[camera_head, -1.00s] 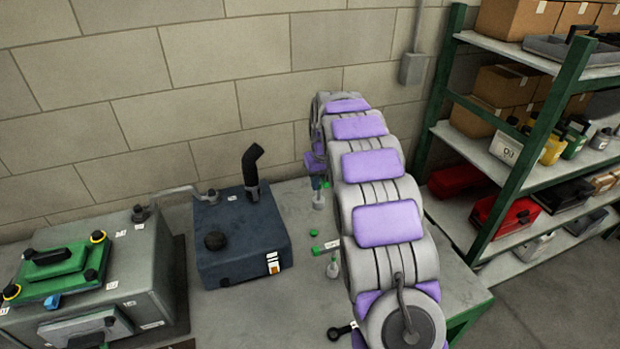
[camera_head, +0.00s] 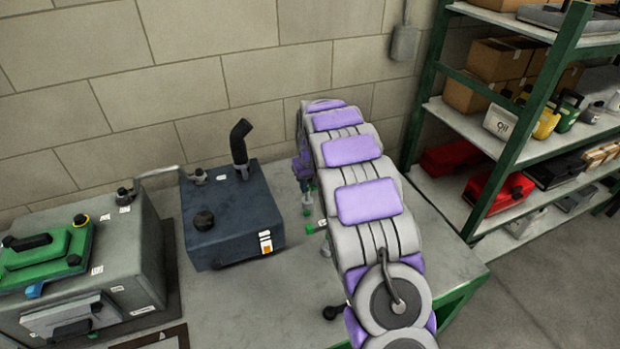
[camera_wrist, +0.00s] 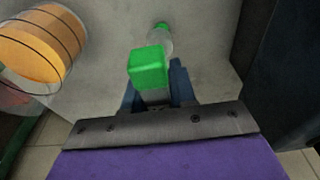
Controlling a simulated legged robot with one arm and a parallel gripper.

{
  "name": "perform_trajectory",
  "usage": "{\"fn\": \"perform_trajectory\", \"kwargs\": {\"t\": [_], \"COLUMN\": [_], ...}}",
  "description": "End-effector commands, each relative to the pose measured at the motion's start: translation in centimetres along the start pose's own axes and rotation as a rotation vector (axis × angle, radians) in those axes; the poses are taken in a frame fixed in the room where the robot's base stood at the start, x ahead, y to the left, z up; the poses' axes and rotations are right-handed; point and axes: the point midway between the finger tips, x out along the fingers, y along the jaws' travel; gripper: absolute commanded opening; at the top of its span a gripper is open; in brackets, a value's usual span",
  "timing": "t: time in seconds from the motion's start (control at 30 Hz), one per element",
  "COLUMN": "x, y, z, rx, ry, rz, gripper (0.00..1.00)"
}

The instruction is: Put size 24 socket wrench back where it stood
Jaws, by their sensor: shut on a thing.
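In the wrist view my gripper (camera_wrist: 156,92) is shut on a green block-shaped piece, which I take for the size 24 socket wrench (camera_wrist: 148,66). No size mark can be read on it. Its lower part is hidden between the fingers. A second green-topped piece (camera_wrist: 160,32) with a pale, rounded body stands on the grey bench just beyond it. In the head view my arm reaches over the bench and hides most of the gripper. A small green-topped grey tool (camera_head: 323,224) shows beside my arm.
A dark blue box (camera_head: 232,225) with a black spout stands left of my arm. A grey case (camera_head: 120,250) with green parts is farther left. A black-ended tool (camera_head: 333,312) lies near the front. An orange cylinder (camera_wrist: 38,45) shows in the wrist view. Green shelving (camera_head: 545,110) stands right.

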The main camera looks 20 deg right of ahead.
Motion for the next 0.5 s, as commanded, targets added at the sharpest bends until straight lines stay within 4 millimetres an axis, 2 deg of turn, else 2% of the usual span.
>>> {"fn": "perform_trajectory", "kwargs": {"t": [0.17,0.5], "x": [0.96,1.05], "y": [0.01,0.44], "z": [0.17,0.15], "rx": [0.000,0.001], "ry": [0.001,0.003], "rz": [0.000,-0.004], "gripper": [0.00,0.00]}}
